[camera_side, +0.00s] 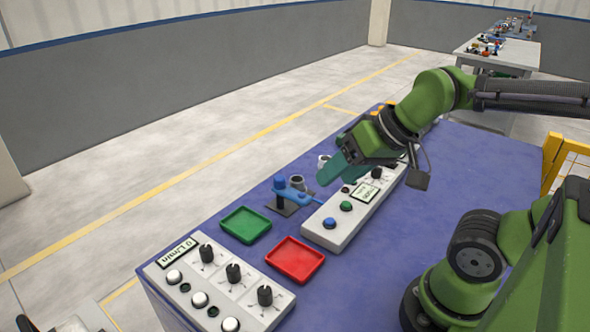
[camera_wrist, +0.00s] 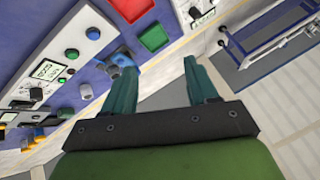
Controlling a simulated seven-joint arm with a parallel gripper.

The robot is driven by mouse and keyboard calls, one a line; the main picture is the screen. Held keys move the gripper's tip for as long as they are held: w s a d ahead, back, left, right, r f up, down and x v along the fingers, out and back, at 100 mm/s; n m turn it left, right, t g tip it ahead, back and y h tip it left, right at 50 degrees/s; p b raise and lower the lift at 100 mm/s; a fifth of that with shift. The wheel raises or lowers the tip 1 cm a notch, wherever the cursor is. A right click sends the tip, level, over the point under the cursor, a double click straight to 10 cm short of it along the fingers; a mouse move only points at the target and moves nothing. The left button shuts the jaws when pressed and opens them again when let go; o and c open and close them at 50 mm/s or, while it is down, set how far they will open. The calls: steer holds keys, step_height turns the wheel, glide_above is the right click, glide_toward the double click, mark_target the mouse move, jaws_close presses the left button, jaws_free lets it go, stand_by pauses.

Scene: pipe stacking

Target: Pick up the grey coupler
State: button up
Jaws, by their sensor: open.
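In the side view, small grey cylinders stand near my gripper: one (camera_side: 297,182) by the blue pipe fixture and one (camera_side: 323,160) just behind my fingers. I cannot tell which is the grey coupler. My gripper (camera_side: 333,172) has teal fingers above the far edge of the table, beside the button panel. In the wrist view my gripper (camera_wrist: 162,64) is open, with nothing between its fingers.
A blue pipe (camera_side: 305,197) on a dark stand sits beside the button panel (camera_side: 350,215). A green tray (camera_side: 246,224) and a red tray (camera_side: 295,260) lie nearer the front. A knob panel (camera_side: 220,285) fills the front left corner. The blue tabletop right of the panels is clear.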

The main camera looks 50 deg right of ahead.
steer(key=shift+c, duration=0.2)
steer(key=g+h, duration=0.3)
steer(key=h, duration=0.1)
glide_toward(298, 180)
steer(key=shift+m, duration=0.3)
steer(key=x, duration=0.4)
steer(key=shift+w+d+f, duration=0.1)
steer(key=shift+d, duration=0.2)
steer(key=shift+a+x, duration=0.15)
steer(key=shift+x, duration=1.25)
steer(key=shift+a+x, duration=0.1)
steer(key=shift+x, duration=1.3)
steer(key=c, duration=0.9)
